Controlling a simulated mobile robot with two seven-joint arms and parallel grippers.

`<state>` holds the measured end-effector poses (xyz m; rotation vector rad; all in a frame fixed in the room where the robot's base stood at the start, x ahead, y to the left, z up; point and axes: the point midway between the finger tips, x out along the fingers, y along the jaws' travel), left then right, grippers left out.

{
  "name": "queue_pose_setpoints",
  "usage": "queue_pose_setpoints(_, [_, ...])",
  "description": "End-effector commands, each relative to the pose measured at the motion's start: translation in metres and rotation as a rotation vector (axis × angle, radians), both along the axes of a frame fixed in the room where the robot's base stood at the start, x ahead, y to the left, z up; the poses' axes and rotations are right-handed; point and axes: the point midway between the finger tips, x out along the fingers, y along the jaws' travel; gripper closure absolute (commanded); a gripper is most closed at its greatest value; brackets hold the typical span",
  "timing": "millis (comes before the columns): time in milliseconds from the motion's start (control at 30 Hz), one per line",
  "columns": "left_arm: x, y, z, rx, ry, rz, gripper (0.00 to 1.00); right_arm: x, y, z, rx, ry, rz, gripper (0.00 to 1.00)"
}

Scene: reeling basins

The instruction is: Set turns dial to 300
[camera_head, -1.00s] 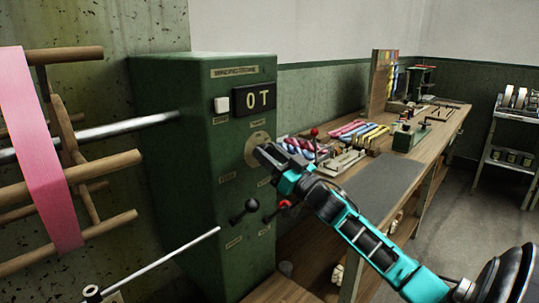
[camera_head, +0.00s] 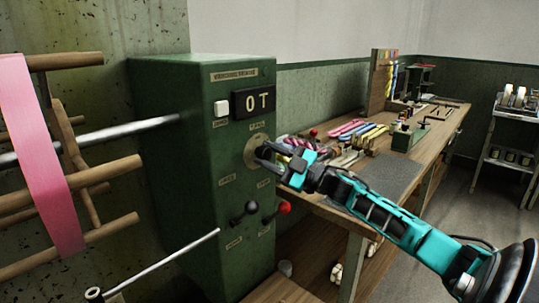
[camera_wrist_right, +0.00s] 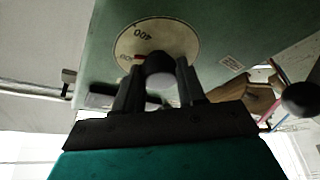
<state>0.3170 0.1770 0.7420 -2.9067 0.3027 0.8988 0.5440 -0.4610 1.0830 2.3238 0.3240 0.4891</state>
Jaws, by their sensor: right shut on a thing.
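The turns dial (camera_head: 253,150) is a round pale plate on the front of the green machine cabinet (camera_head: 165,180). In the right wrist view the dial plate (camera_wrist_right: 185,42) shows "400" and another partly hidden number, with a red mark beside the knob. My right gripper (camera_head: 263,153) is at the dial, its fingers shut on the dark dial knob (camera_wrist_right: 160,64). The gripper hides part of the plate and the knob. The display (camera_head: 255,100) above reads "0T". My left gripper is not in view.
A white button (camera_head: 221,107) sits left of the display. A black-knobbed lever (camera_head: 251,207) and a red-knobbed lever (camera_head: 284,208) stick out below the dial. A wooden reel with a pink band (camera_head: 45,150) stands left; a workbench (camera_head: 425,150) with coloured skeins stands right.

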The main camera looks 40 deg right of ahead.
Motion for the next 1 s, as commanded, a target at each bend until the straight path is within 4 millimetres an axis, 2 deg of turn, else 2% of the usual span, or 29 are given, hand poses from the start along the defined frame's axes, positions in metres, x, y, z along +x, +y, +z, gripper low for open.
queue_pose_setpoints(400, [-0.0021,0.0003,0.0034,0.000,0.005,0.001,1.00,0.0000,0.0006,-0.0002,-0.188,-0.014,0.003,0.91])
queue_pose_setpoints(967, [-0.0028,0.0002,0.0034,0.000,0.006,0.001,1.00,0.0000,0.0007,-0.0010,-0.212,-0.016,0.002,0.91])
queue_pose_setpoints(1000, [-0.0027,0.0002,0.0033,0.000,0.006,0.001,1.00,0.0000,0.0007,-0.0010,-0.212,-0.015,0.002,0.56])
